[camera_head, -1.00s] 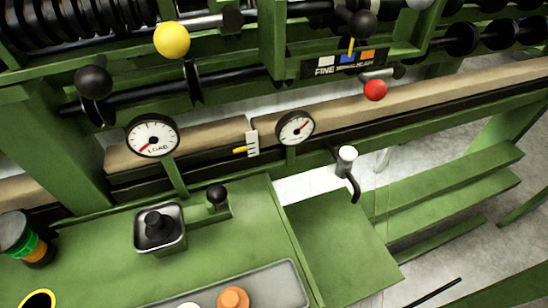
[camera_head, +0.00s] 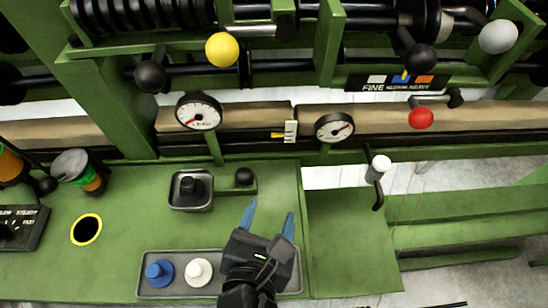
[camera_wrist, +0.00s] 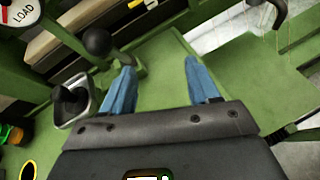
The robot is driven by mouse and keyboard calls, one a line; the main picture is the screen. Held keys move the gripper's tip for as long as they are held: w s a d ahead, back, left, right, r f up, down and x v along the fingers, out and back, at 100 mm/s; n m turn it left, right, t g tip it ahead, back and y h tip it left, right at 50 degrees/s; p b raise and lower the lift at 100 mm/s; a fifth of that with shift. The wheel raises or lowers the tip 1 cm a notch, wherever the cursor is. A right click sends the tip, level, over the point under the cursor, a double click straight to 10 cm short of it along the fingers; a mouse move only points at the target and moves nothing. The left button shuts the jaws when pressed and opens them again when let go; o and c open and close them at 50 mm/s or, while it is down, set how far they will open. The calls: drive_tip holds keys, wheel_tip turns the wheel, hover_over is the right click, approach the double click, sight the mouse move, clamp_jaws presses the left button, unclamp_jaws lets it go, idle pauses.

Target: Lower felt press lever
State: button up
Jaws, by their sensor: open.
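No lever is labelled felt press, so I cannot tell which one it is. Ball-ended levers show in the head view: yellow (camera_head: 221,49), black at left (camera_head: 150,76), black at right (camera_head: 421,58), white (camera_head: 497,37) and red (camera_head: 420,118). A small black knob (camera_head: 244,176) stands on the green bench beside a square metal box with a black joystick (camera_head: 191,188). My gripper (camera_head: 269,217) is open and empty, its blue fingers over the bench, pointing toward the machine. In the wrist view the small knob (camera_wrist: 97,42) is ahead of the left finger.
Two dials, a LOAD gauge (camera_head: 199,112) and another (camera_head: 334,127), stand behind the bench. A white-handled crank (camera_head: 378,168) is at right. The green panel (camera_head: 350,230) looks clear.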

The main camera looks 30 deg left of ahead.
sight(244, 180)
drive_tip(key=a+r+n, duration=0.1)
drive_tip(key=a, duration=0.1)
drive_tip(key=a+r+n, duration=0.1)
drive_tip(key=r, duration=0.1)
drive_tip(key=s+a+r+n+t, duration=0.1)
drive_tip(key=a, duration=0.1)
drive_tip(key=shift+s+a+r+p, duration=0.1)
drive_tip(key=shift+a+r+p, duration=0.2)
drive_tip(key=shift+r+p, duration=0.1)
drive_tip(key=shift+x, duration=3.85)
drive_tip(key=shift+d+f, duration=0.1)
drive_tip(key=shift+c, duration=0.3)
clamp_jaws()
